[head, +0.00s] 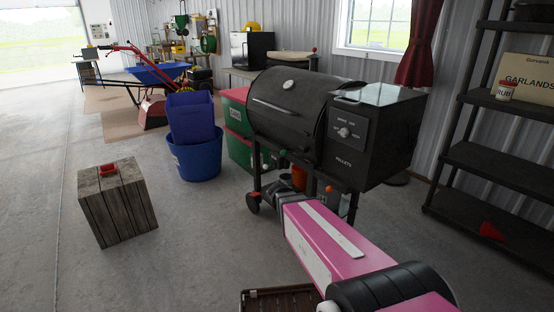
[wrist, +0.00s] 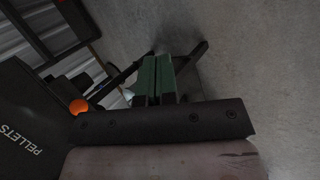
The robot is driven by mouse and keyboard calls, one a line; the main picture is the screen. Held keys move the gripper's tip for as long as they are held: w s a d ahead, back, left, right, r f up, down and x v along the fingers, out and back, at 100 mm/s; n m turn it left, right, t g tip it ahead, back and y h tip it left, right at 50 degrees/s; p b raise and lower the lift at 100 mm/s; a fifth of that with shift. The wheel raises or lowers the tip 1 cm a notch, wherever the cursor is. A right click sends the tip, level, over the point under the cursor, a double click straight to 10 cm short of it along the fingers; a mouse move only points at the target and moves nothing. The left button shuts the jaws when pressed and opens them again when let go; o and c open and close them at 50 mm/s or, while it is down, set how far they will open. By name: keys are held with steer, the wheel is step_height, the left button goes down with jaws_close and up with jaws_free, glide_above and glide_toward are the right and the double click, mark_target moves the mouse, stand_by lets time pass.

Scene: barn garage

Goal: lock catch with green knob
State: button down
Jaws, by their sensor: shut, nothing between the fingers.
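A black pellet grill (head: 290,105) stands in the middle of the head view, with the box marked PELLETS (head: 375,135) on its right side. A small green spot (head: 282,163) shows below the barrel, perhaps the green knob; I cannot make out a catch or its position. An orange knob (wrist: 80,107) shows below the pellet box in the wrist view. My gripper (wrist: 158,60) has its two dark green fingers side by side, shut and empty, pointing beside the grill's dark legs. In the head view my pink arm reaches under the grill and the fingertips cannot be made out.
An orange bucket (head: 299,177) hangs under the grill. Green and red bins (head: 238,150) and a blue tub (head: 200,160) stand left of it. A wooden crate (head: 118,210) is on the floor at left. Dark shelves (head: 500,165) stand at right. The floor at left is mostly clear.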

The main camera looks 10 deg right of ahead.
steer(key=w+a+r+n+t+h, duration=0.1)
steer(key=w+a+r+t+h, duration=0.1)
steer(key=w+a+r+h, duration=0.3)
steer(key=w+a+r+n+t+h, duration=0.1)
steer(key=w+a+t+h, duration=0.15)
steer(key=w, duration=0.35)
steer(key=w+a+r+t+h, duration=0.2)
steer(key=a+r+h, duration=0.1)
steer(key=a, duration=0.3)
steer(key=w+a+r+t+h, duration=0.3)
steer(key=a, duration=0.3)
steer(key=shift+w+a, duration=0.3)
steer(key=x, duration=1.4)
steer(key=shift+s+r, duration=0.1)
steer(key=shift+r, duration=0.15)
